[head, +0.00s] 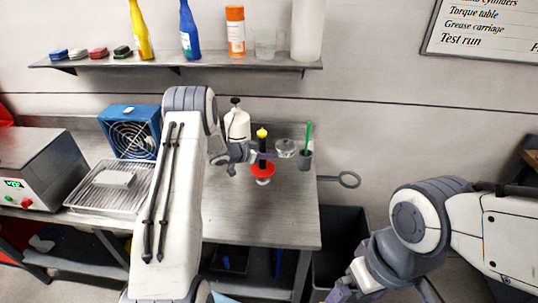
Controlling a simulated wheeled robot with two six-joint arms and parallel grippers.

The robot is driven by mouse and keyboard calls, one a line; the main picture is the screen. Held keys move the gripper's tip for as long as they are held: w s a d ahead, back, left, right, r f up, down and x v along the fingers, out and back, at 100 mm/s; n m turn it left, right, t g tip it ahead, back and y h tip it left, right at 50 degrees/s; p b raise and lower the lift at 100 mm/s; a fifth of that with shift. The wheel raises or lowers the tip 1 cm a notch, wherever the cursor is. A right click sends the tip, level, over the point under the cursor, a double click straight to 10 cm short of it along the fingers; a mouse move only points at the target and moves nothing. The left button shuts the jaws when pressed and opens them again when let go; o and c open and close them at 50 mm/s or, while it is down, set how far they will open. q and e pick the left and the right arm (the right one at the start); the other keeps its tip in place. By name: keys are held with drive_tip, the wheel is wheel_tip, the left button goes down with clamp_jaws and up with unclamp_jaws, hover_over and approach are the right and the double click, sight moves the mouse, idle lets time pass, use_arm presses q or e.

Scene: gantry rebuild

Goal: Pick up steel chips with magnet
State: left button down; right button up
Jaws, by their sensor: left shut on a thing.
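A tool with a yellow knob, a black shaft and a red disc (263,171), which looks like the magnet, stands upright over the right part of the grey bench (262,228). My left gripper (262,156) is shut on its black shaft. A small pale piece shows just under the red disc; I cannot tell if it is part of the tool. A clear glass dish (286,149) is just right of the tool. I cannot make out any steel chips. My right gripper (338,292) is low at the bottom edge, partly cut off, and its jaws are unclear.
A grey cup (305,160) with a green stick stands near the bench's right edge, by a ring holder (349,180). A white bottle (237,124) is behind my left gripper. A blue fan (131,132) and wire tray (108,194) are left. The front bench is clear.

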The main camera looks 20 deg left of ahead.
use_arm(q)
drive_tip(key=shift+f, duration=0.1)
drive_tip(key=shift+f+b, duration=0.55)
drive_tip(key=shift+f, duration=0.1)
drive_tip(key=shift+r, duration=0.1)
idle(0.4)
drive_tip(key=shift+r+p, duration=0.7)
drive_tip(key=shift+r, duration=0.05)
